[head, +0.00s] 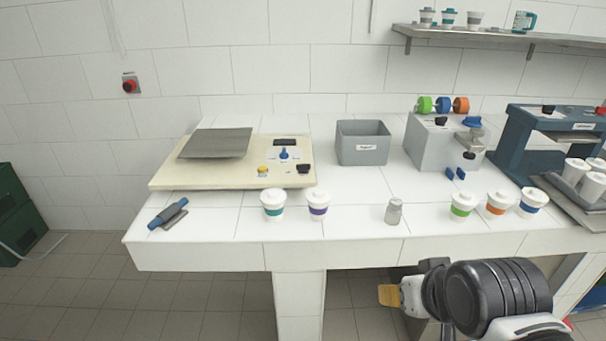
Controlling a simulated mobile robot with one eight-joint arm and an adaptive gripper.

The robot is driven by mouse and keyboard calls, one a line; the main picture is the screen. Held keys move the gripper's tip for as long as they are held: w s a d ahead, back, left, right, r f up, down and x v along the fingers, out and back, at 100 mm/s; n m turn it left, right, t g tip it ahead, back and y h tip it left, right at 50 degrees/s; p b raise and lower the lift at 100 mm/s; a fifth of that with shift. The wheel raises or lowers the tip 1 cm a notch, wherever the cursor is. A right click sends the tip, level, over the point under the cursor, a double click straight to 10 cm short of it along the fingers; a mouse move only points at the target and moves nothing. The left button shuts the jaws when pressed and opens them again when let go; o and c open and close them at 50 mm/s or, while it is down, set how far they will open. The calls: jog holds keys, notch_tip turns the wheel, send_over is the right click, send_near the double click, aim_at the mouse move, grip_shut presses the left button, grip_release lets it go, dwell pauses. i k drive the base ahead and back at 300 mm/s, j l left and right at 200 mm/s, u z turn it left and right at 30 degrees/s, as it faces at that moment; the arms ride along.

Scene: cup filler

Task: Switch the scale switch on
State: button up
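The scale (215,176) is a cream board at the left of the white counter, with a grey metal weighing plate (216,143) on it. Its right part carries a dark display (291,142), a blue knob (284,154), a yellow button (263,170) and a small black switch-like part (304,168). The position of that black part is too small to read. My gripper (390,295) is low in front of the counter, right of the middle, well away from the scale. Only a tan finger pad shows; its opening is hidden.
Cups with teal (273,205) and purple (318,204) bands stand just in front of the scale. A blue-handled tool (167,209) lies at the front left. A grey bin (362,145) is right of the scale. A small jar (393,212) stands near the front edge.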

aim_at(302, 168)
jog(key=i+j, duration=0.15)
jog(key=i, duration=0.5)
jog(key=i+j, duration=0.15)
jog(key=i, duration=0.5)
